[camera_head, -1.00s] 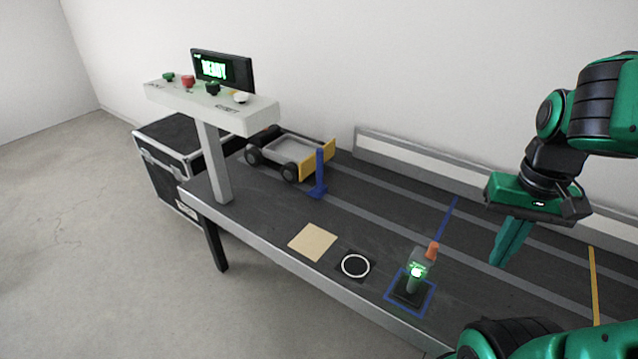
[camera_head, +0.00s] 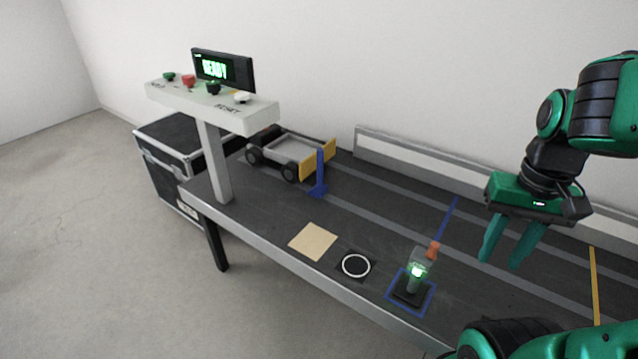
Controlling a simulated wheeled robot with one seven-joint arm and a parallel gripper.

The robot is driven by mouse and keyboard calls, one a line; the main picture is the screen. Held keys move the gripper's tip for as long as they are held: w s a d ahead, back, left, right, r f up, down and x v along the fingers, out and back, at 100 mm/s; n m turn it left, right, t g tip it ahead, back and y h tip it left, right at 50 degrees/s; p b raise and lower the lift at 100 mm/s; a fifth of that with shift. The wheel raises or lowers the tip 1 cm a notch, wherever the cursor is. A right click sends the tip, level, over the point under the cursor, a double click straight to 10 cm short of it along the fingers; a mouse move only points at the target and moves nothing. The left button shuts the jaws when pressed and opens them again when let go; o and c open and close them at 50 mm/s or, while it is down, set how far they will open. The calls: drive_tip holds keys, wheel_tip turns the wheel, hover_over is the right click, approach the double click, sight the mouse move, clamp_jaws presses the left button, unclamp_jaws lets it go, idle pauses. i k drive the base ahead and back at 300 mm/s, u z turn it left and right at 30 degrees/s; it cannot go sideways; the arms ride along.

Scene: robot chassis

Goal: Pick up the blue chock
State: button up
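The blue chock (camera_head: 318,176) stands on the dark table, an upright blue post with a flat foot. It is at the front right of the small cart (camera_head: 287,155), close to the cart's yellow end plate. My gripper (camera_head: 498,262) is at the right, above the table and well to the right of the chock. Its two green fingers point down and are spread apart, with nothing between them.
A small stand with an orange top (camera_head: 412,284) sits in a blue square near the front edge. A tan square (camera_head: 313,241) and a white-ringed pad (camera_head: 355,265) lie flat. A button console (camera_head: 212,107) with a screen rises at left. A low rail (camera_head: 430,163) runs along the back.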

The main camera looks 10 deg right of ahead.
sight(319, 190)
drive_tip(key=z, duration=1.1)
drive_tip(key=k, duration=0.95)
drive_tip(key=u, duration=1.25)
drive_tip(key=i, duration=1.3)
drive_tip(key=z, duration=0.05)
